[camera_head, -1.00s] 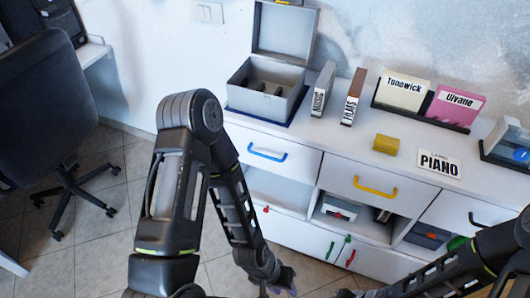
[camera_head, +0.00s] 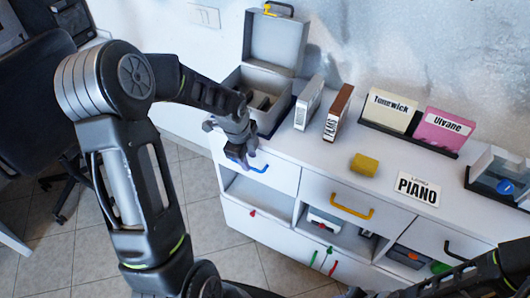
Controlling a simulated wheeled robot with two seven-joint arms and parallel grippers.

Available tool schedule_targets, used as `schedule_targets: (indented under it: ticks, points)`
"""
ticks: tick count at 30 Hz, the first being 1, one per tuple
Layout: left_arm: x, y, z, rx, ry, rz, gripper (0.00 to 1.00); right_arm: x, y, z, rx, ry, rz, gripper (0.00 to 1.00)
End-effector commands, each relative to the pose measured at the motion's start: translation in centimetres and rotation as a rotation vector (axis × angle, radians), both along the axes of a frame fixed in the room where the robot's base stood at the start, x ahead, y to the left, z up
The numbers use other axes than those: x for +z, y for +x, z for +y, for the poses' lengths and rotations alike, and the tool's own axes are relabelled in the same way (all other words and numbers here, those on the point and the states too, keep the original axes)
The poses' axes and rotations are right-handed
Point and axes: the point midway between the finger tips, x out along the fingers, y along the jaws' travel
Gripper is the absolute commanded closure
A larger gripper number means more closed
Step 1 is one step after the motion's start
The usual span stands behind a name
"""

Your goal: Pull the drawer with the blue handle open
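The drawer with the blue handle (camera_head: 256,168) is the top left drawer of the white cabinet. Its front (camera_head: 280,178) looks flush with the cabinet. My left gripper (camera_head: 240,160) is at the left end of the blue handle, pointing down, and partly covers it. I cannot tell whether its fingers touch the handle or how far apart they are. My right arm (camera_head: 440,282) comes in at the bottom right, and its gripper is not clearly visible.
An open grey box (camera_head: 283,38) stands on the cabinet top behind my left gripper. A yellow-handled drawer (camera_head: 352,208) adjoins on the right. A dark chair (camera_head: 45,95) is at the left.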

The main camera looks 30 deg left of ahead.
Motion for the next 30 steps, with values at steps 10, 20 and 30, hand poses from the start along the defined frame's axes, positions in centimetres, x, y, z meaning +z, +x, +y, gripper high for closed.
schedule_targets:
  ticks: [10, 20, 30]
  points:
    - [2.5, -0.1, 2.7, -0.102, 0.068, 0.004, 0.67, 0.3, -0.1, 0.0, 0.001, 0.0, 0.003, 0.64]
    - [1.0, 0.1, 2.6, -0.101, 0.065, 0.007, 0.67, 0.5, -0.1, 0.0, 0.001, 0.0, 0.003, 0.64]
    - [-4.0, 1.0, 2.6, -0.102, 0.064, 0.008, 0.67, 0.9, -0.2, 0.0, 0.001, -0.001, 0.004, 0.64]
